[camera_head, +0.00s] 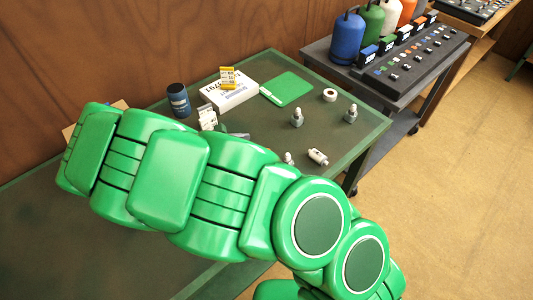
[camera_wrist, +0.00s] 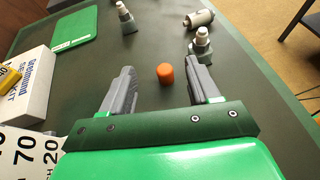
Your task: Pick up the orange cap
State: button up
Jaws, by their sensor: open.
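The orange cap (camera_wrist: 165,73) stands on the dark green table in the wrist view, small and roughly cylindrical. My gripper (camera_wrist: 158,80) is open, with its two grey fingers apart and the cap seen between them, towards the fingertips. Nothing is held. I cannot tell the exact height of the fingers above the table. In the head view my green arm covers the part of the table where the cap and gripper are, so neither shows there.
A grey fitting (camera_wrist: 201,42) stands close beside the right finger. Another fitting (camera_wrist: 125,18) and a lying cylinder (camera_wrist: 199,18) are farther off. A white box (camera_wrist: 30,85) and a green pad (camera_wrist: 75,28) are at left. A cart with coloured bottles (camera_head: 347,38) stands behind the table.

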notch_tip(320, 180, down, 5)
jog(key=shift+f, duration=0.1)
jog(key=shift+w+d+f, duration=0.1)
jog(key=shift+w+d, duration=0.2)
jog(key=shift+d, duration=0.2)
jog(key=shift+x, duration=3.1)
jog(key=shift+c, duration=0.2)
jog(key=c, duration=1)
